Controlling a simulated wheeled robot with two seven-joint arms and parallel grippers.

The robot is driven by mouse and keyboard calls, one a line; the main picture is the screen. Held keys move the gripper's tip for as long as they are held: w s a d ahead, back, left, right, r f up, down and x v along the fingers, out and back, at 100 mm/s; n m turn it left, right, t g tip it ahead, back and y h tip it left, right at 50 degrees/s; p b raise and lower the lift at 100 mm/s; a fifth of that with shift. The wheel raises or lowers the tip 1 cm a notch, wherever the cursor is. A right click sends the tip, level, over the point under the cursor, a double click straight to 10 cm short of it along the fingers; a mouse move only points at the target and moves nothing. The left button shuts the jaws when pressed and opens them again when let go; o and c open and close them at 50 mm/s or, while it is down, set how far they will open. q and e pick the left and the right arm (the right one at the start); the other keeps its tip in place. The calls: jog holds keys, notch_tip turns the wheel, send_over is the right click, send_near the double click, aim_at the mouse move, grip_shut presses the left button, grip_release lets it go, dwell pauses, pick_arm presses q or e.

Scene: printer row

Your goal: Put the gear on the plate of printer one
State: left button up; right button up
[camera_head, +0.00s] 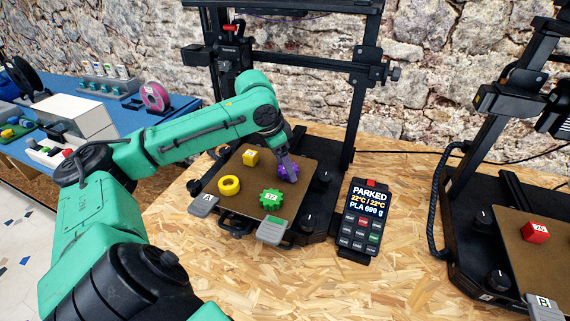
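A purple gear (288,173) is at the right part of the brown plate (245,208) of the printer labelled A. My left gripper (287,168) reaches down from above, with its fingertips at the purple gear and partly covering it. The fingers are too small to tell whether they are closed on the gear, or whether the gear rests fully on the plate. A green gear (271,199) with a white mark lies near the plate's front. My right gripper is out of view.
A yellow ring (229,185) and a yellow cube (251,157) also lie on this plate. A control panel (362,217) reading PARKED stands to its right. Printer B's plate (552,266) holds a red cube (535,232). The printer's black frame (355,110) rises behind my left gripper.

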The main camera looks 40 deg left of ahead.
pick_arm(q)
jog(key=shift+o, duration=0.6)
jog(key=shift+r, duration=0.1)
jog(key=shift+a+r, duration=0.1)
jog(key=shift+r, duration=0.2)
jog(key=p+v, duration=0.2)
jog(key=v, duration=0.9)
jog(key=shift+s+r, duration=0.2)
jog(key=shift+r, duration=0.05)
